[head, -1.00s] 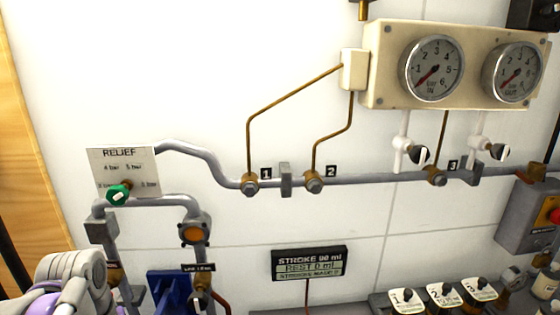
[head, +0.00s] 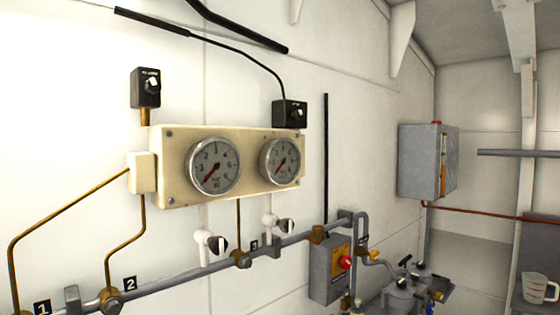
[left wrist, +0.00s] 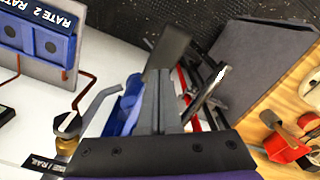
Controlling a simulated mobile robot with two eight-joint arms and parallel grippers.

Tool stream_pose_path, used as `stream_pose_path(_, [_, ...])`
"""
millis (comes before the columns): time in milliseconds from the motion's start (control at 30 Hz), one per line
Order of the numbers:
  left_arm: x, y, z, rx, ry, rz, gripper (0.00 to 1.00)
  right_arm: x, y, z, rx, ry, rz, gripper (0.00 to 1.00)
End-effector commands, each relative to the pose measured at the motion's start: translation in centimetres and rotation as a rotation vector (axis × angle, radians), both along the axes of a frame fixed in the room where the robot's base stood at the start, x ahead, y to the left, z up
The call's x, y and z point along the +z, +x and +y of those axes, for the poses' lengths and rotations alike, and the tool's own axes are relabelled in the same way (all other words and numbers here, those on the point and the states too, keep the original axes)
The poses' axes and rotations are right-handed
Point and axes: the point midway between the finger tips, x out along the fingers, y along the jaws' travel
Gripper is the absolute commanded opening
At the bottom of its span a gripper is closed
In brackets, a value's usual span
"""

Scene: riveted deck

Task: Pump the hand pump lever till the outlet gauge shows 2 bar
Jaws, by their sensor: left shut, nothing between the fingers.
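In the head view a cream panel (head: 160,193) carries two round gauges. The right one, the outlet gauge (head: 280,161), has its red needle pointing low and left, near the scale's start. The left, inlet gauge (head: 213,166) has its needle low and left too. In the left wrist view my left gripper (left wrist: 165,58) is shut and empty. A blue part (left wrist: 125,107) shows behind its fingers; I cannot tell if it is the pump. A dark bar (left wrist: 206,97) with a pale mark is right of the fingers. I cannot pick out the pump lever for sure. My right gripper is not in view.
A grey pipe (head: 180,274) with white valves (head: 208,243) runs below the gauges. A grey box with a red knob (head: 330,268) is right of them. A grey cabinet (head: 415,160) and a jug (head: 540,288) are further right.

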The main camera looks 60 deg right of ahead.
Motion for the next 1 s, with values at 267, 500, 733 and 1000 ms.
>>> stream_pose_path(267, [-1.0,-0.1,0.0,0.0,0.0,0.002,0.0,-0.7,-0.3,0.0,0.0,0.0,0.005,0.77])
stream_pose_path(500, [-3.3,-0.1,0.0,0.0,0.001,0.002,0.0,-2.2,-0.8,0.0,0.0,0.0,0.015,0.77])
stream_pose_path(733, [-5.3,0.0,0.0,0.0,0.0,0.0,0.0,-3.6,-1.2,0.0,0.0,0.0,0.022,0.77])
stream_pose_path(1000, [-7.8,0.0,0.0,0.0,0.0,-0.001,0.0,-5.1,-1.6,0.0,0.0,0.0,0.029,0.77])
